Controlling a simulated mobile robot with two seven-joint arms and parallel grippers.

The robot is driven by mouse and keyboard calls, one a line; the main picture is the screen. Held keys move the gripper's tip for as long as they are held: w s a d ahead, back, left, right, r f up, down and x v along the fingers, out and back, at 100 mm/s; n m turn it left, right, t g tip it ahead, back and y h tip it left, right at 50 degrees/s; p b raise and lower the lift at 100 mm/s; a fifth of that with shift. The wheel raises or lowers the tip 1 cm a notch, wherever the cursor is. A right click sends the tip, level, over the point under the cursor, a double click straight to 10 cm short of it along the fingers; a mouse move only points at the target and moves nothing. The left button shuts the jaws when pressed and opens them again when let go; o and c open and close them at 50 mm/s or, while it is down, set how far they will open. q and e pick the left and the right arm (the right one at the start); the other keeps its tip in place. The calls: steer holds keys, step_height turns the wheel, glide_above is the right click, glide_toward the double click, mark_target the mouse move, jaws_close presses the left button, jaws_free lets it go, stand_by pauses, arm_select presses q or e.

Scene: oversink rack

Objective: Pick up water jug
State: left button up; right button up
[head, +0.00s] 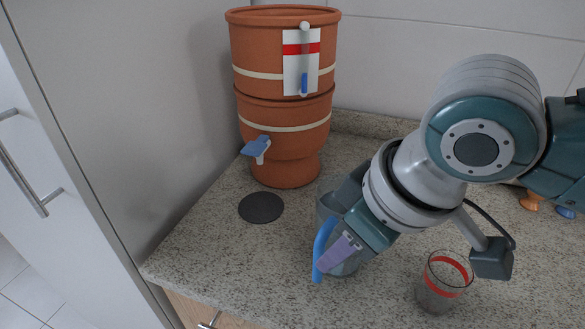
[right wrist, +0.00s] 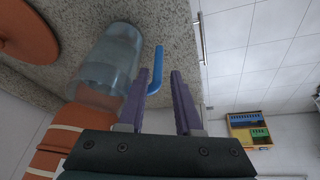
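The water jug (right wrist: 108,62) is a clear, bluish vessel with a blue handle (right wrist: 156,68). It stands on the counter and also shows in the head view (head: 328,208), partly hidden behind my right gripper. My right gripper (right wrist: 160,78) has purple fingers, spread apart at the jug's handle side. The handle shows between the fingertips, closer to the left finger in the wrist view. A clear gap remains on the other side. In the head view, a purple finger of my right gripper (head: 338,252) is beside the blue handle. My left gripper is not in view.
A terracotta water filter (head: 285,140) with a blue tap stands at the back left. A dark round coaster (head: 261,208) lies before it. A red-banded glass (head: 443,282) stands right of the jug, below my right arm. A tall grey panel (head: 100,120) borders the counter on the left.

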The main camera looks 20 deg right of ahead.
mark_target(336, 238)
steer(key=b+x, duration=0.1)
steer(key=x, duration=0.7)
steer(key=shift+d, duration=0.1)
steer(key=shift+r, duration=0.1)
steer(key=shift+s, duration=0.1)
jaws_close()
stand_by(1.1)
